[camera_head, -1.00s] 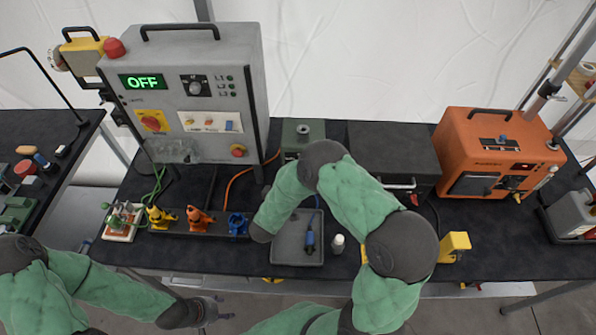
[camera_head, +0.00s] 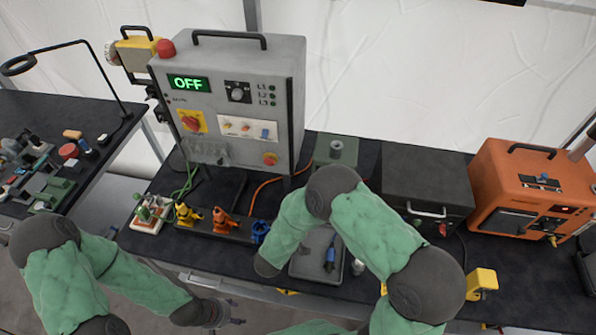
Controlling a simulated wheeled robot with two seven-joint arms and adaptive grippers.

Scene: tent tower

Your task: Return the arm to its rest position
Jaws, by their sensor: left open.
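My left arm (camera_head: 75,285) comes in from the left in green padding, bent, with its forearm running down to the right. My left gripper (camera_head: 236,320) is open and empty, low in front of the table's front edge. My right arm (camera_head: 375,230) is raised and folded over the front of the table, its forearm pointing down to the left. The right gripper is not visible. A grey tray (camera_head: 303,265) with a blue-handled tool (camera_head: 330,258) lies partly hidden behind the right arm.
A grey control box (camera_head: 285,125) showing OFF stands at the back of the dark table (camera_head: 165,245). Yellow, orange and blue items (camera_head: 220,223) stand in a row before it. A black case (camera_head: 425,175) and an orange unit (camera_head: 530,185) are at right. A side table (camera_head: 55,110) is at left.

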